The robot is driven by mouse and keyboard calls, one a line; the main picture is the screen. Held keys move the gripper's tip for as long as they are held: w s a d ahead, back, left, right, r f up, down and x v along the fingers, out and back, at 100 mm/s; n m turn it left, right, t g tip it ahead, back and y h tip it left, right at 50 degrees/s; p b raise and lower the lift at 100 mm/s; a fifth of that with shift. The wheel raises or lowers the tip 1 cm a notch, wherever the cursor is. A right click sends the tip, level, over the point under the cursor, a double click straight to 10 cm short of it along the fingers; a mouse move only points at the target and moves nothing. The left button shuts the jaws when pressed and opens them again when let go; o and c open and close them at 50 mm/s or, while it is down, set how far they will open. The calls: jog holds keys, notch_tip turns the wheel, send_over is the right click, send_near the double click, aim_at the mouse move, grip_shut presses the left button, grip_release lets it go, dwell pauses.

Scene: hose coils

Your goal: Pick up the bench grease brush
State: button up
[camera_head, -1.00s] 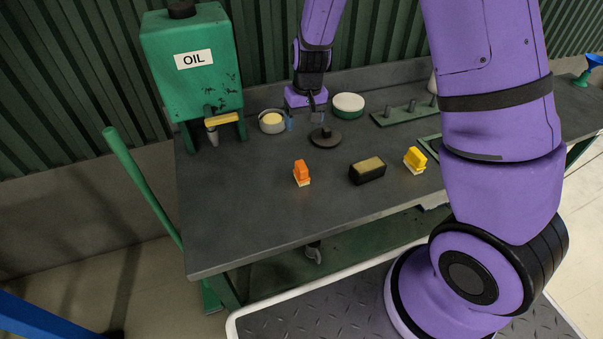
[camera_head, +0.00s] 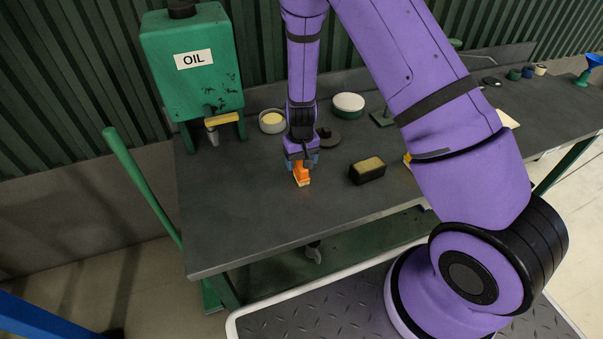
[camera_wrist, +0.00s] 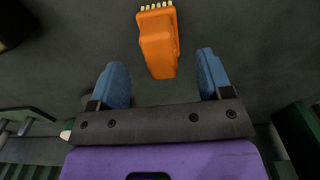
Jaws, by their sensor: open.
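An orange brush (camera_head: 301,176) with short cream bristles rests on the dark bench, towards its front. My gripper (camera_head: 302,162) is open just above and behind it, pointing down. In the wrist view, the orange brush (camera_wrist: 158,42) shows its block ahead of the blue fingers, with its near end in the gap between the fingertips (camera_wrist: 161,74). There is space on both sides and no finger visibly touches it. A yellow brush (camera_head: 407,159) is mostly hidden behind my arm.
A black box with a tan top (camera_head: 368,170) stands right of the orange brush. A green oil tank (camera_head: 195,75) stands at the back left. The front-left bench is clear.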

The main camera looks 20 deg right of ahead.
aim_at(301, 165)
jog(key=shift+s+a+f, duration=0.1)
jog(key=shift+s+f, duration=0.1)
jog(key=shift+f, duration=1.1)
jog(key=shift+s+f, duration=0.15)
jog(key=shift+f, duration=1.1)
jog(key=c, duration=1.1)
jog(key=shift+r, duration=0.8)
notch_tip(301, 165, up, 2)
jog(key=shift+r, duration=0.1)
jog(key=s, duration=1)
jog(key=s+r, duration=0.1)
jog(key=s, duration=0.5)
jog(key=shift+r, duration=0.1)
